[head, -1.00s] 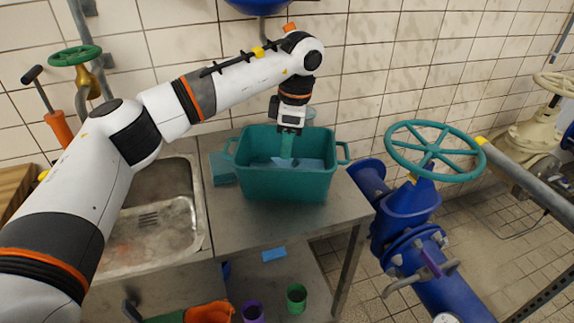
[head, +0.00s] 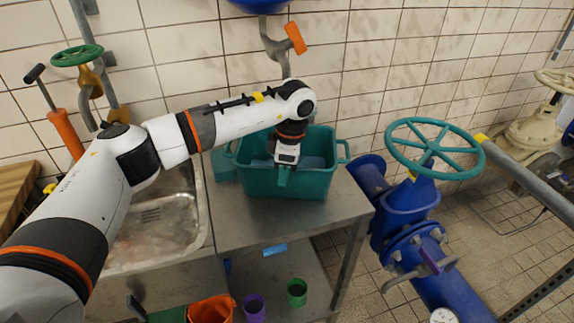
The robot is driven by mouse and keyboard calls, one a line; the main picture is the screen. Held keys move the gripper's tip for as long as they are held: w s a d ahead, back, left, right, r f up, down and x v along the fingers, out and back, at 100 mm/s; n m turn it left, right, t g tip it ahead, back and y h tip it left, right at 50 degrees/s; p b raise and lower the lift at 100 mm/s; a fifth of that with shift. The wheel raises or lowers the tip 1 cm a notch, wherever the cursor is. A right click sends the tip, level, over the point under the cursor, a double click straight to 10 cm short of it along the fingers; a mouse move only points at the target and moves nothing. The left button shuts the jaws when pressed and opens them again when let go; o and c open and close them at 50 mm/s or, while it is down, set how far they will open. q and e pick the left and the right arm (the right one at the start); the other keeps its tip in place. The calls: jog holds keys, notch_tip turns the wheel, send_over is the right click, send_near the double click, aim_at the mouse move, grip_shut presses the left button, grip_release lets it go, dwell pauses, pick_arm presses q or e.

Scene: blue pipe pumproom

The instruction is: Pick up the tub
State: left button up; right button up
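The tub (head: 310,185) is a teal rectangular bin with a loop handle at each end. It stands upright on the steel table, with some bluish contents showing inside. My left gripper (head: 284,177) points down at the tub's near side, overlapping the near rim in the picture. A teal strip shows below the gripper's body; I cannot tell whether it is the fingers or something held. Whether the fingers touch the rim is also unclear. My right gripper is not in view.
The steel table (head: 232,225) has a sink (head: 155,225) at left and a teal block (head: 223,166) beside the tub. Below are a green cup (head: 297,292) and a purple cup (head: 254,307). A blue valve with a teal handwheel (head: 435,148) stands close on the right.

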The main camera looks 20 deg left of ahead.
pick_arm(q)
grip_shut()
jog(key=shift+s+f, duration=0.1)
dwell(1.0)
